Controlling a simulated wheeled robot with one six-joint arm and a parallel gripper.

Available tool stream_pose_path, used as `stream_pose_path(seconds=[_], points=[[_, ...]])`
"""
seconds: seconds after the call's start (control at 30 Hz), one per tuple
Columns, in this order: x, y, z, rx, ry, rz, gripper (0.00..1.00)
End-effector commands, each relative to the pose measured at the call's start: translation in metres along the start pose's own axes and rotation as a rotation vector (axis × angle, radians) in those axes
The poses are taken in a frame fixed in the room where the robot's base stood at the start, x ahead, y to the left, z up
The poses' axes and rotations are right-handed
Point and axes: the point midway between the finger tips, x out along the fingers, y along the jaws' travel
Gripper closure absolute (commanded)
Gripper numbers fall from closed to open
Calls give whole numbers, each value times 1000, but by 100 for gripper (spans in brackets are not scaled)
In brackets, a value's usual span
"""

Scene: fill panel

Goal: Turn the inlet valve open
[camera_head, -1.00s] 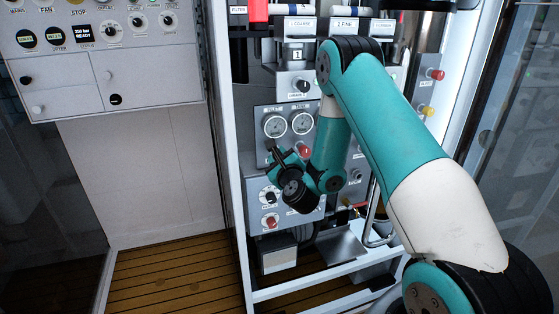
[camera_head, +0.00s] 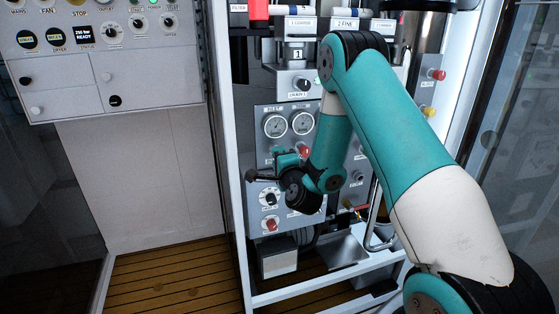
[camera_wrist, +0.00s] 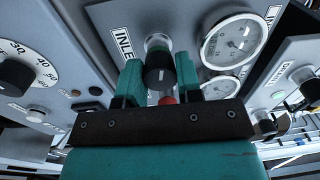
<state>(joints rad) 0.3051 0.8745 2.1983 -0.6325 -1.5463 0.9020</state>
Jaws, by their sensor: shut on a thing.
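The inlet valve shows in the wrist view as a black round knob (camera_wrist: 160,72) on a pale stem, beside a label reading INLE, the rest of it hidden. My gripper (camera_wrist: 158,82) has its two teal fingers on either side of this knob, shut on it.
Two round gauges (camera_head: 289,124) sit just above my gripper. A red knob (camera_head: 304,152) is close on its right. A dial knob (camera_head: 269,197) and another red knob (camera_head: 271,223) lie below. The white cabinet frame (camera_head: 236,190) stands close on the left.

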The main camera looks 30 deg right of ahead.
Motion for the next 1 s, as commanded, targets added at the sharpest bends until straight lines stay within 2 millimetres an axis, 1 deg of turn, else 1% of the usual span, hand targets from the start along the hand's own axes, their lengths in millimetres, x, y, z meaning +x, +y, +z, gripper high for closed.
stream_pose_path(seconds=[1.0], points=[[-1, 4, -1, -966, -49, -6, 91]])
